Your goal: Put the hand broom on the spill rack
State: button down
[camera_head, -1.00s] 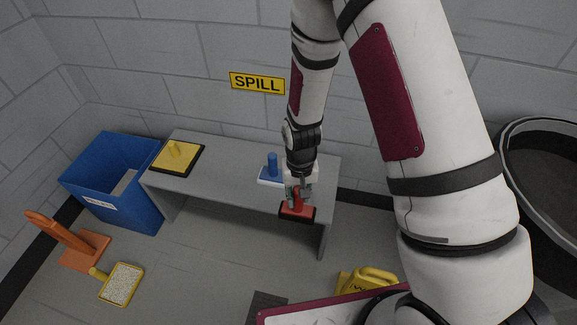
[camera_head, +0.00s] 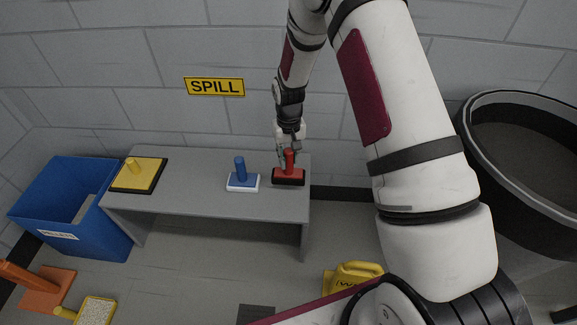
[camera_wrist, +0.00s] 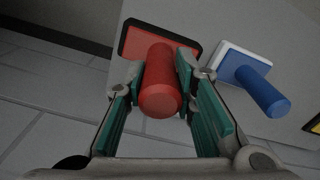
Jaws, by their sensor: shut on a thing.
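The hand broom, red with an upright round handle and a black-edged base (camera_head: 289,178), is at the right end of the spill rack. My gripper (camera_head: 288,157) is shut on its handle from above. In the wrist view the red handle (camera_wrist: 160,88) stands between the green-padded fingers, and the base lies over the grey top near its edge. I cannot tell whether the base touches the top or is just above it. The spill rack (camera_head: 205,190) is a low grey bench under the yellow SPILL sign (camera_head: 214,87).
On the rack stand a blue-handled tool (camera_head: 242,178) with a white base, close left of the broom, and a yellow one (camera_head: 138,174) at the left end. A blue bin (camera_head: 75,210) is left. Orange (camera_head: 38,285) and yellow (camera_head: 95,310) tools lie on the floor. A dark drum (camera_head: 530,165) is right.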

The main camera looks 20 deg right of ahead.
aim_at(288, 175)
jog(key=shift+s+a+f+b, duration=0.1)
jog(key=shift+f+b, duration=0.45)
jog(key=shift+f, duration=1.1)
jog(key=shift+f, duration=0.1)
jog(key=shift+f, duration=0.1)
jog(key=c, duration=1.3)
grip_release()
